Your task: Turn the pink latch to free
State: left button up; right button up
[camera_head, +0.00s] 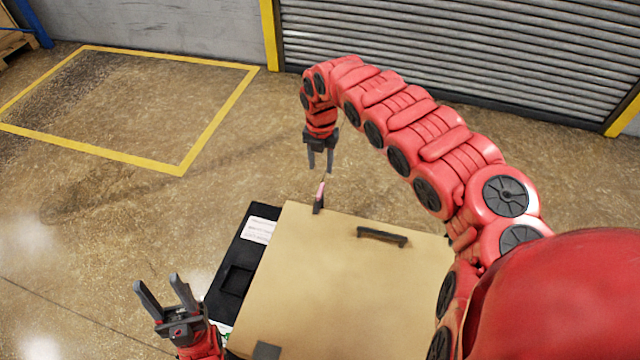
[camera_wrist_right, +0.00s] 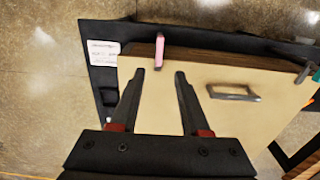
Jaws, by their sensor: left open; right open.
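The pink latch (camera_head: 320,192) sits at the far edge of the tan furnace door (camera_head: 330,285), near its far left corner. In the right wrist view the pink latch (camera_wrist_right: 160,50) lies just ahead of my fingertips, between their lines. My right gripper (camera_head: 320,165) is open, points down and is a little above and beyond the latch, apart from it; its two fingers also show in the right wrist view (camera_wrist_right: 168,74). My left gripper (camera_head: 165,286) is open and empty, left of the black furnace body (camera_head: 240,250).
A dark handle (camera_head: 382,237) stands on the tan door, right of the latch. A white label (camera_head: 258,230) is on the black body. A roller shutter (camera_head: 450,45) and a grey wall are at the back. The floor at left is clear, with a yellow outline (camera_head: 215,125).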

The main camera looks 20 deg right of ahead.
aim_at(321, 189)
notch_tip(321, 189, down, 9)
jog(key=shift+a+r+p, duration=0.1)
jog(key=shift+p, duration=0.3)
jog(key=shift+f, duration=0.85)
grip_shut()
